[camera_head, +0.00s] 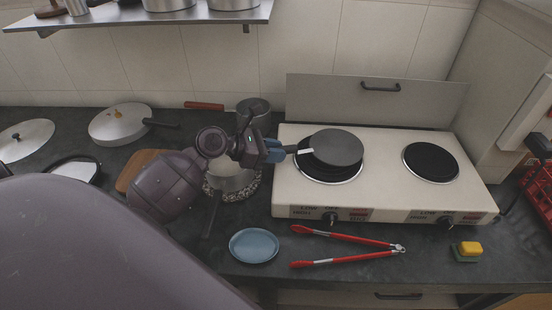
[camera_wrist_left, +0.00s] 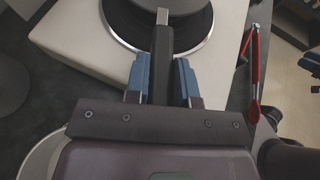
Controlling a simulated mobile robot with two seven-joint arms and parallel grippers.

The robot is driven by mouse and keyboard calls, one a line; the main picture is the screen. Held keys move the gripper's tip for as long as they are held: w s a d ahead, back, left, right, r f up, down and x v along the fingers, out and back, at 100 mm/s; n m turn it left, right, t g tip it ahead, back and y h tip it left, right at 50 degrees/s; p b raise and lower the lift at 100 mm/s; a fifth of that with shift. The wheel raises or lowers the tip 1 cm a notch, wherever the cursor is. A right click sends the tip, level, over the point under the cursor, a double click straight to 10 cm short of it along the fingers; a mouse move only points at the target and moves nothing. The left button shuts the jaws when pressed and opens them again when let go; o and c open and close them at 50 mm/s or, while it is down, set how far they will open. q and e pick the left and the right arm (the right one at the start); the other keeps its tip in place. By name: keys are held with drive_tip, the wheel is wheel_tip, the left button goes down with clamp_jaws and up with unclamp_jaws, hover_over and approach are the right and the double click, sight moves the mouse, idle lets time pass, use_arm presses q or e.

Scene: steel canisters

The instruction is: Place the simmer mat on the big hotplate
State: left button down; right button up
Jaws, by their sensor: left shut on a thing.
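The simmer mat (camera_head: 338,148) is a dark round disc with a straight handle. My left gripper (camera_head: 278,151) is shut on its handle, which also shows between the blue fingers in the left wrist view (camera_wrist_left: 162,60). The disc is over the big hotplate (camera_head: 316,173), the left plate of the cream cooker, and covers much of it. It sits a little to the back right, so the hotplate's front left part and shiny rim show. I cannot tell whether the disc touches the hotplate. My right gripper is not in view.
The smaller hotplate (camera_head: 431,162) is bare at the cooker's right. A raised lid (camera_head: 340,100) stands behind. Red tongs (camera_head: 345,238), a blue plate (camera_head: 254,245) and a sponge (camera_head: 468,250) lie in front. A pot (camera_head: 230,178) stands beneath my left wrist.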

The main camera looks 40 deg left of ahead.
use_arm(q)
wheel_tip(320, 180, down, 2)
drive_tip(key=shift+f, duration=0.1)
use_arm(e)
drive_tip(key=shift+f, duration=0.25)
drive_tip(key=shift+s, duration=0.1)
use_arm(q)
drive_tip(key=c, duration=1.2)
unclamp_jaws()
drive_tip(key=shift+f, duration=0.1)
drive_tip(key=shift+o, duration=1.2)
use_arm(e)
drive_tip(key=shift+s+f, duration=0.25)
use_arm(q)
drive_tip(key=p+v, duration=0.1)
drive_tip(key=v, duration=1.1)
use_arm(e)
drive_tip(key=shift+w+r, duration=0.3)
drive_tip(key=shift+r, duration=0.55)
